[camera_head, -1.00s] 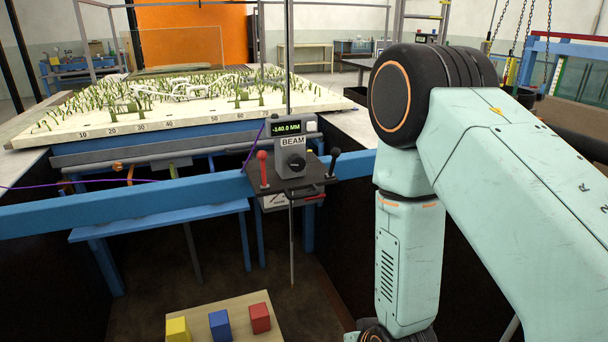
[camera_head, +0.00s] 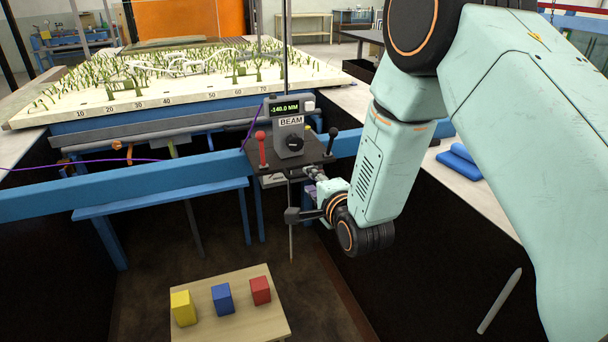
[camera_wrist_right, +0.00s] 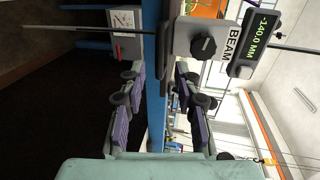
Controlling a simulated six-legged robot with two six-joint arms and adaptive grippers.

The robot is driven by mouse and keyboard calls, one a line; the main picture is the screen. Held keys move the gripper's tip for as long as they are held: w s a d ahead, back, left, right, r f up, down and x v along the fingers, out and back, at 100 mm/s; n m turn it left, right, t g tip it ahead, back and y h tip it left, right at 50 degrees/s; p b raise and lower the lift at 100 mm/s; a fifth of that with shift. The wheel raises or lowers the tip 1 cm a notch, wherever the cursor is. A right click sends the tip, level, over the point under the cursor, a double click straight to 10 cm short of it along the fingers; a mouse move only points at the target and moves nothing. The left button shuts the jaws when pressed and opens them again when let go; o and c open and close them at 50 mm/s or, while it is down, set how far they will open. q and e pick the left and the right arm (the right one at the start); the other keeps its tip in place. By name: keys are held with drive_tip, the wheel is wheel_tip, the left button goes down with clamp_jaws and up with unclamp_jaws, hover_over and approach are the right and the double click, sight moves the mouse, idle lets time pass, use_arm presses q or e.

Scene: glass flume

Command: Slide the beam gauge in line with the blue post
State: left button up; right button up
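The beam gauge (camera_head: 290,138) is a grey unit labelled BEAM, with a dark knob and a display reading -140.0 MM. It sits on a dark carriage (camera_head: 308,160) with red and black knobbed levers, on the blue beam; a thin rod hangs below. The blue post (camera_head: 222,299) stands between a yellow and a red one on a wooden board, left of the rod in the picture. My right gripper (camera_head: 304,202) is just below the carriage, fingers apart. In the wrist view my right gripper (camera_wrist_right: 158,88) is open, with the gauge (camera_wrist_right: 205,42) beyond its fingers. My left gripper is not in view.
The blue beam (camera_head: 125,197) spans the flume. The yellow post (camera_head: 183,308) and red post (camera_head: 260,290) stand on the board (camera_head: 252,324) on the flume floor. A planted white bed (camera_head: 170,90) lies behind. Dark walls flank the flume; blue items lie on the right ledge (camera_head: 460,160).

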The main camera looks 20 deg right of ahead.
sight(303, 175)
drive_tip(key=shift+x, duration=2.85)
drive_tip(key=shift+c, duration=0.2)
clamp_jaws()
drive_tip(key=shift+w+f, duration=0.1)
